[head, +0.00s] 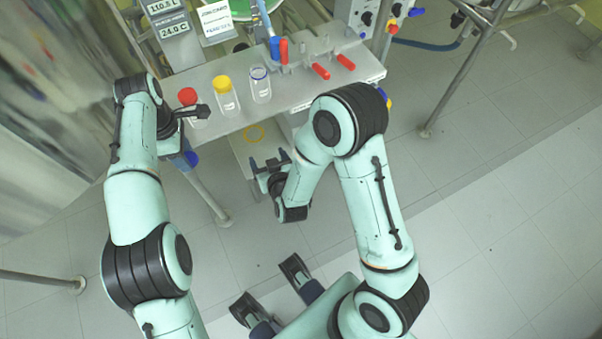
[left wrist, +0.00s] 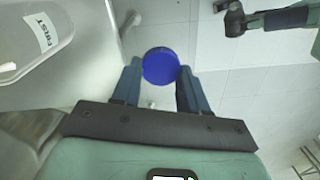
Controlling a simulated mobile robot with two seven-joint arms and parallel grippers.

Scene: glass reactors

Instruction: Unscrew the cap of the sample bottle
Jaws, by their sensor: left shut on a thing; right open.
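A clear bottle (head: 260,87) with a blue ring at its neck and no cap on top stands upright on the grey bench. My left gripper (head: 186,160) is shut on a blue cap (head: 191,159), held off the bench's front left edge. In the left wrist view the round blue cap (left wrist: 160,66) sits between the two dark fingers, with no bottle seen under it. My right gripper (head: 269,163) is open and empty, below the bench's front edge. Part of it shows at the top right of the left wrist view (left wrist: 235,20).
A yellow-capped bottle (head: 226,98) and a red-capped bottle (head: 188,98), partly behind my left arm, stand on the bench (head: 290,92). Red-handled parts (head: 321,71) are at the right. A yellow ring (head: 254,133) lies lower. A labelled pale container (left wrist: 30,45) is close by.

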